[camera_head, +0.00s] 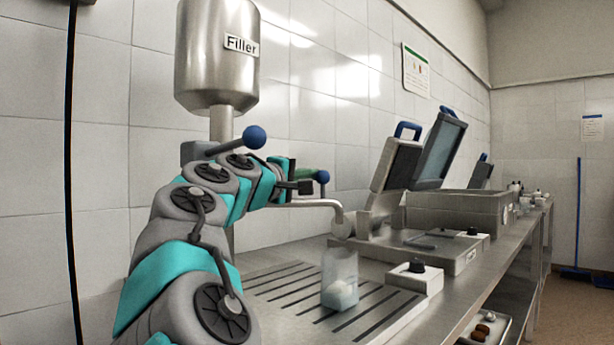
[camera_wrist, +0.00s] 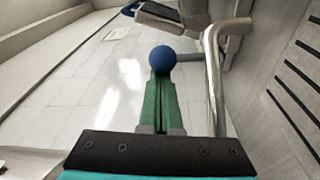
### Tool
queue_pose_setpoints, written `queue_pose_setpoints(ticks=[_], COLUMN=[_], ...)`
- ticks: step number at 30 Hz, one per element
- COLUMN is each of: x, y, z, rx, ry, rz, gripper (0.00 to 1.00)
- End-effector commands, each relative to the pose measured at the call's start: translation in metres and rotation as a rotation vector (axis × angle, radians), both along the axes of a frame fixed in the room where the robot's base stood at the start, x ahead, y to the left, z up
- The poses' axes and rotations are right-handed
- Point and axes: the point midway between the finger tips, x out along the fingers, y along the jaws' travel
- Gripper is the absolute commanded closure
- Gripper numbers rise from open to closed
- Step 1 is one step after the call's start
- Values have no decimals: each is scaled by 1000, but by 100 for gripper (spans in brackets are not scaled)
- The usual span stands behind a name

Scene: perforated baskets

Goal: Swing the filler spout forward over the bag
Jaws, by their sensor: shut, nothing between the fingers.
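The steel filler tank (camera_head: 217,60) stands at the back on a post. Its bent spout (camera_head: 320,203) reaches right, and its mouth appears just above the clear bag (camera_head: 340,268) in the head view; exact depth alignment is hard to tell. The bag stands upright on the slotted tray with something whitish at its bottom. A blue ball knob (camera_head: 322,176) is by the spout. My gripper (camera_head: 308,175) is shut and empty, its green fingertips at this knob. In the wrist view, the fingers (camera_wrist: 160,100) point at the knob (camera_wrist: 162,59), contact unclear; the spout pipe (camera_wrist: 213,75) runs close at their right.
A second blue ball lever (camera_head: 255,137) sticks out below the tank, above my arm. Open-lidded sealing machines (camera_head: 455,207) stand further back. The slotted tray (camera_head: 262,280) is otherwise bare where visible.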

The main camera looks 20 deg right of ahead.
Motion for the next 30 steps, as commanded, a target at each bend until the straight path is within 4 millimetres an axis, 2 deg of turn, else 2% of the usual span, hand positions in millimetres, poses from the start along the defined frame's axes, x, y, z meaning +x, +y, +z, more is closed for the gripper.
queue_pose_setpoints(ticks=[6,21,30], x=[-14,-46,-54], y=[6,21,25], z=[1,1,-1], rx=[-2,-1,0], ry=[-2,-1,1], rz=[-70,-68,-68], gripper=[100,100,100])
